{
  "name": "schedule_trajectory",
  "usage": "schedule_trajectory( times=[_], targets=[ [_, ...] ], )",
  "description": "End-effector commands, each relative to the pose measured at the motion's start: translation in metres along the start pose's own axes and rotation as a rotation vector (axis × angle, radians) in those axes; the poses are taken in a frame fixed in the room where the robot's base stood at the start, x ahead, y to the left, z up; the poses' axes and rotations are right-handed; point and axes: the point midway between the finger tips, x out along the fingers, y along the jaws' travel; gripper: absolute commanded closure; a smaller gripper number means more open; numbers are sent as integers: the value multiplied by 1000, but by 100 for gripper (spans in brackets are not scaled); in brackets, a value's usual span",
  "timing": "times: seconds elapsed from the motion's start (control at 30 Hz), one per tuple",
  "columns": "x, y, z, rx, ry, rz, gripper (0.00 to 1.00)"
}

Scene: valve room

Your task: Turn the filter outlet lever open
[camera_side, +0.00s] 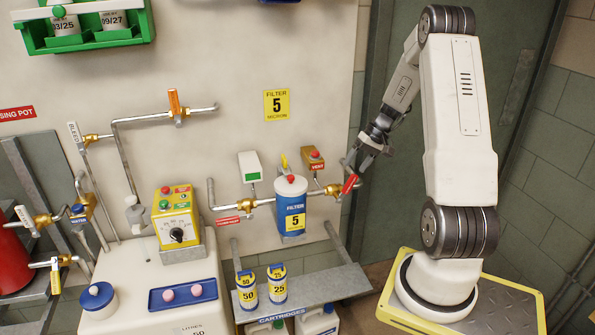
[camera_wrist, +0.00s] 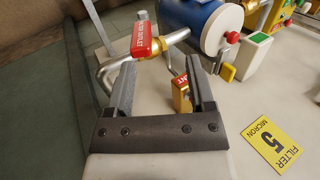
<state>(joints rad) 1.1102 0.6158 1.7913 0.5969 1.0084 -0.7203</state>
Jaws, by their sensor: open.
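The filter outlet lever (camera_side: 350,184) has a red grip and sits on a brass valve (camera_side: 333,190) right of the blue filter housing (camera_side: 291,215). In the wrist view the red lever (camera_wrist: 148,42) shows lettering and lies beyond my fingertips, with the brass valve (camera_wrist: 153,64) beside it. It stands at an angle to the pipe. My gripper (camera_side: 366,157) is just above and right of the lever in the side view. In the wrist view my gripper (camera_wrist: 158,72) is open, with nothing held between its fingers. Contact with the lever is not visible.
A bent pipe (camera_wrist: 112,66) passes by the left finger. A cartridge shelf (camera_side: 320,285) is below.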

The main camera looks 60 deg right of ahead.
Motion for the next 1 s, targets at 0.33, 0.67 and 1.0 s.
schedule_trajectory(
  times=[0.33,0.67,1.0],
  targets=[
    [-17,-10,0,0,0,-1,31],
    [-16,-11,0,-10,-5,4,72],
    [-5,-38,7,-319,-145,142,100]
  ],
)
